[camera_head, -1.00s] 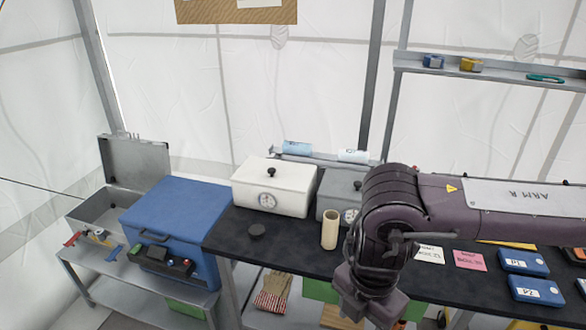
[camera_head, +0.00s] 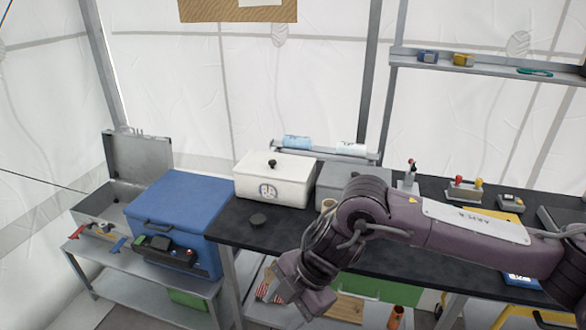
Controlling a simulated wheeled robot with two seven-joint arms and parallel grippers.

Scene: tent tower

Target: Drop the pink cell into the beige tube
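I cannot make out a pink cell anywhere in view. My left gripper is not in view.
A white lidded box (camera_head: 272,181) and a grey lidded box (camera_head: 340,184) stand behind the tube. A blue chest (camera_head: 179,211) is at left. An orange cylinder (camera_head: 395,317) stands low, below the bench.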

